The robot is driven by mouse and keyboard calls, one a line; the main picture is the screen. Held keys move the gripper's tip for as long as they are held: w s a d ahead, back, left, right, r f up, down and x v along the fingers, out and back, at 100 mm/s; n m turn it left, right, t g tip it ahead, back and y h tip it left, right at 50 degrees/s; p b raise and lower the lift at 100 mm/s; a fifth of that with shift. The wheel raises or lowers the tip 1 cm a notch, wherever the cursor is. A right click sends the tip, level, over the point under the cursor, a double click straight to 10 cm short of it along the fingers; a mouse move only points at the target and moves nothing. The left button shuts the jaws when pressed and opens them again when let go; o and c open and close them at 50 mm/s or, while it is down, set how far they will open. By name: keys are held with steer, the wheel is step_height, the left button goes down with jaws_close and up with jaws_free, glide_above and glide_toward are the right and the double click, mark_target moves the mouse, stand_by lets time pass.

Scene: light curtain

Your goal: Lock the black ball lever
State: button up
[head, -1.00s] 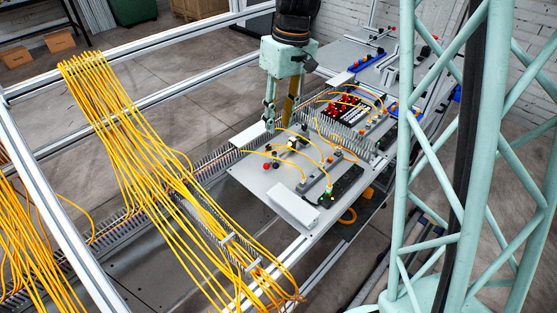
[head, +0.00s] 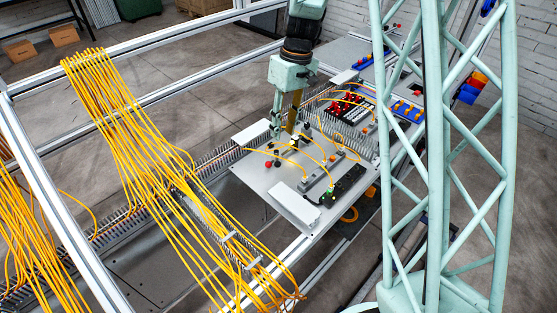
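A small black ball (head: 277,163) shows beside a red ball (head: 268,164) on the left part of the grey panel (head: 254,178). They look like lever knobs, but they are too small to tell their lever positions. My gripper (head: 284,134) points down over the panel, a little above and to the right of these balls in the picture. Its two fingers are apart, with a gap between them, and nothing shows held. Whether the fingertips touch anything on the panel cannot be told.
Yellow cables (head: 318,150) arch across the panel near my gripper. A white box (head: 295,206) stands at its front edge, and another white block (head: 251,134) at its left edge. A black unit with red buttons (head: 345,108) lies behind. Thick yellow cable bundles (head: 130,130) hang over the frame at left.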

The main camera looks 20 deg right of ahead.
mark_target(278, 162)
steer(key=shift+f, duration=0.15)
steer(key=shift+s+a+f+b, duration=0.15)
steer(key=shift+a+f, duration=0.2)
steer(key=shift+f, duration=1.85)
steer(key=shift+s+a+f+b, duration=0.2)
steer(key=shift+a+f, duration=0.15)
steer(key=shift+f, duration=1.9)
steer(key=shift+s+a+f+b, duration=0.15)
steer(key=shift+a+f, duration=0.2)
steer(key=shift+f, duration=1.85)
jaws_close()
